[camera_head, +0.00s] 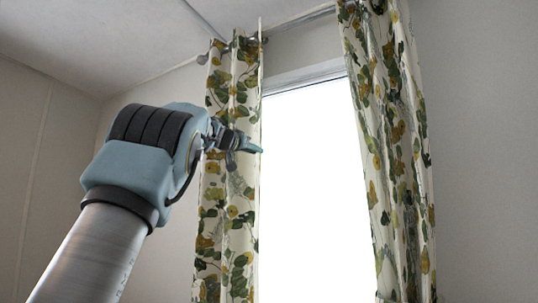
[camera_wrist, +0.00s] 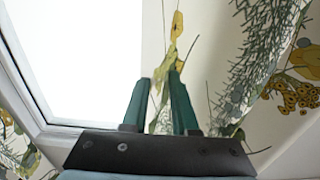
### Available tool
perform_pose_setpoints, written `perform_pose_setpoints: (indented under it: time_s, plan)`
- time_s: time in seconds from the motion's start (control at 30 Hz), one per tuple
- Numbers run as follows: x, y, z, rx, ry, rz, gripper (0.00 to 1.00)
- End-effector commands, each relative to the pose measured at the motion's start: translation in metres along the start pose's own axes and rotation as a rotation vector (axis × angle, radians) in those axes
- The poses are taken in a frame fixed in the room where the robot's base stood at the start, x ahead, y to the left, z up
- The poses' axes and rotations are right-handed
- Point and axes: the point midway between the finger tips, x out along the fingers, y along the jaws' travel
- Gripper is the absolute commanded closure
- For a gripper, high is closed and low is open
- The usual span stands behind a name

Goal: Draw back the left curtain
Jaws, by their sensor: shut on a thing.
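The left curtain (camera_head: 238,215), pale with green and yellow flowers and leaves, hangs from a rod at the left side of the bright window. My gripper (camera_head: 252,146) is at its upper part, with the fingertips near its window-side edge. In the wrist view the curtain (camera_wrist: 270,50) fills the right side, and my gripper's two dark green fingers (camera_wrist: 161,98) are shut on its fabric, with a strip of the print between them. The right curtain (camera_head: 388,150) hangs at the window's right side.
The bright window (camera_head: 312,190) is uncovered between the two curtains. The curtain rod (camera_head: 252,40) runs above, with its end at the upper left. Plain walls stand on both sides, and the left wall (camera_head: 40,150) has open space before it.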

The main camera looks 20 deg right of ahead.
Motion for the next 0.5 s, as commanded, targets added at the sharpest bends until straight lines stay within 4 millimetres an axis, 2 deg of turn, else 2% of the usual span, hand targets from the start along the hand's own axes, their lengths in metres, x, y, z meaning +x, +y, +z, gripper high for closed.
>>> perform_pose_setpoints:
  time_s: [0.03, 0.2, 0.3, 0.5]
  plan:
    - [-0.001, -0.018, 0.001, 0.001, 0.0, -0.009, 1.0]
    - [-0.001, -0.056, -0.002, 0.0, -0.001, -0.008, 1.0]
    - [-0.001, -0.075, -0.003, 0.0, -0.001, -0.007, 1.0]
    - [0.0, -0.1, -0.002, 0.0, 0.0, -0.003, 1.0]
